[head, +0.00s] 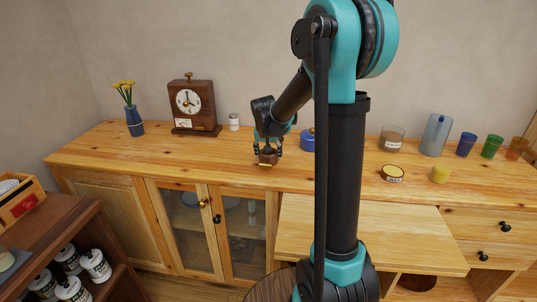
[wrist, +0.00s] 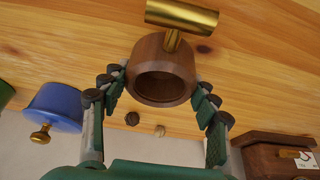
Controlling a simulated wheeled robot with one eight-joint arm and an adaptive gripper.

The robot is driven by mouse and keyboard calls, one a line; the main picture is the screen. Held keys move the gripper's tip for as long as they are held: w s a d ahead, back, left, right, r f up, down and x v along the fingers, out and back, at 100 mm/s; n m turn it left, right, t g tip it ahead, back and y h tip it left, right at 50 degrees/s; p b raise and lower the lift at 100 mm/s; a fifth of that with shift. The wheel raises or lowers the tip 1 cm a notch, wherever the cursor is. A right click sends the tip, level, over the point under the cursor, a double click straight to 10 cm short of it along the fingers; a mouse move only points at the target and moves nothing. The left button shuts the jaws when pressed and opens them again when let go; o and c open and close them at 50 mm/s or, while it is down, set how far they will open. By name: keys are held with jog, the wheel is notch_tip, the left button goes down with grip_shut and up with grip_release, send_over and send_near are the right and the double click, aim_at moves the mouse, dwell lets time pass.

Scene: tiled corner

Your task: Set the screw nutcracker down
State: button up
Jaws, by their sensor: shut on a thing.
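The screw nutcracker is a dark brown wooden cup with a brass screw handle. It shows small in the head view (head: 267,158), above the front part of the wooden cabinet top (head: 215,152), and large in the wrist view (wrist: 163,72). My gripper (head: 268,146) is shut on it. In the wrist view my gripper's two green fingers (wrist: 160,84) press on either side of the cup, with its opening facing the camera and the brass handle at the far end. A small dark shadow lies on the wood near the handle. I cannot tell whether the cup touches the surface.
A blue lidded pot (head: 307,140) stands close to the right of my gripper. A wooden clock (head: 192,104), a vase with yellow flowers (head: 134,120) and a white jar (head: 234,122) stand left. The cabinet top's left front is clear.

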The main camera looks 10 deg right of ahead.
jog(key=o, duration=1.4)
jog(key=shift+f, duration=0.1)
jog(key=v, duration=1.2)
